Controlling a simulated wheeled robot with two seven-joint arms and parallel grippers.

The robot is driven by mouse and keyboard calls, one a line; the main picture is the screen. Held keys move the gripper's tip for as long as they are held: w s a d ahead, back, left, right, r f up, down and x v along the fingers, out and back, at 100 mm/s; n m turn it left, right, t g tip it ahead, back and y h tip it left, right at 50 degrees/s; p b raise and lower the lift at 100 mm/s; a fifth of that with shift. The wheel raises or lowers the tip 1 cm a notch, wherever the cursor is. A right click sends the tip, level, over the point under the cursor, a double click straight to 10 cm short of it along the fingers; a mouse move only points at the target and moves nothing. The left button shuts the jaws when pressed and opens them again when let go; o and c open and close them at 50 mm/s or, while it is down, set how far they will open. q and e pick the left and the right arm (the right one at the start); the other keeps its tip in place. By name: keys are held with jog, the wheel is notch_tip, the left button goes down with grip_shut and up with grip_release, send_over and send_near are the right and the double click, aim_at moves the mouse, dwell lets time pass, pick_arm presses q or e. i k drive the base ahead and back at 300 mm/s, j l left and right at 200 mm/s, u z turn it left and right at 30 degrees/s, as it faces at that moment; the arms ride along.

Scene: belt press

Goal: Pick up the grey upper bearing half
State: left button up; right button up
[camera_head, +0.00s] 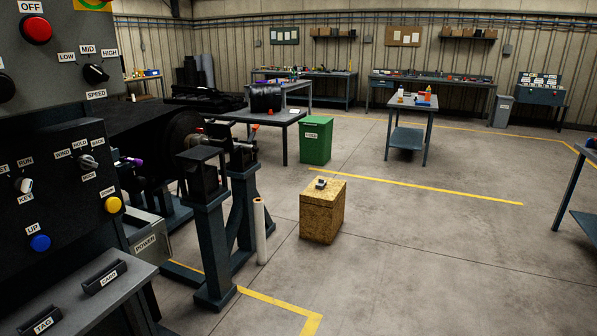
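A small grey and dark block (320,184) lies on top of a speckled wooden box (322,216) on the floor near the middle. It may be the grey upper bearing half, but it is too small to tell. Dark bearing stands (212,240) rise left of the box, beside a dark roller end (183,132). Neither of my grippers is in view, and nothing shows near the small block.
A control panel (60,190) with buttons and switches fills the left side. A white roll (260,232) stands upright beside the stands. A green bin (316,140) and a small table (409,138) stand behind. Floor right of the box is clear.

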aim_at(320, 185)
jog(key=i+l+z, duration=0.1)
jog(key=i+z, duration=0.4)
jog(key=i, duration=4.15)
